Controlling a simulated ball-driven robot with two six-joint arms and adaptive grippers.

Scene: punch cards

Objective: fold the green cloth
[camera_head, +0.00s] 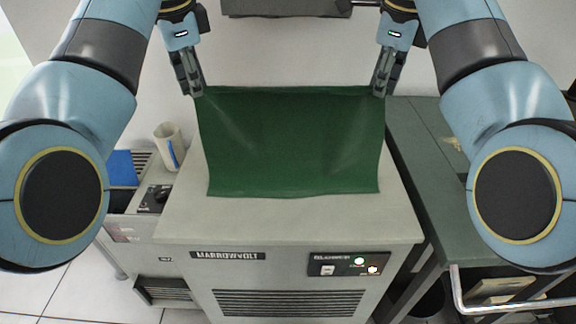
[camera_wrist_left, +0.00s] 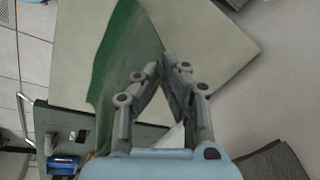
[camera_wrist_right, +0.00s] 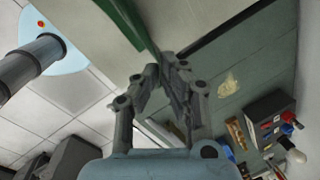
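The green cloth (camera_head: 290,145) hangs between my two grippers, its far edge raised at both corners and its near part lying on the light grey cabinet top (camera_head: 300,217). My left gripper (camera_head: 198,92) is shut on the far left corner of the cloth. In the left wrist view the cloth (camera_wrist_left: 122,60) runs up from the fingertips (camera_wrist_left: 158,70). My right gripper (camera_head: 380,93) is shut on the far right corner. In the right wrist view the cloth (camera_wrist_right: 125,22) shows as a narrow strip meeting the fingertips (camera_wrist_right: 158,70).
A darker green-grey table (camera_head: 425,170) with a metal rail stands to the right. A lower unit on the left carries a white cup (camera_head: 168,145) and a blue item (camera_head: 122,167).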

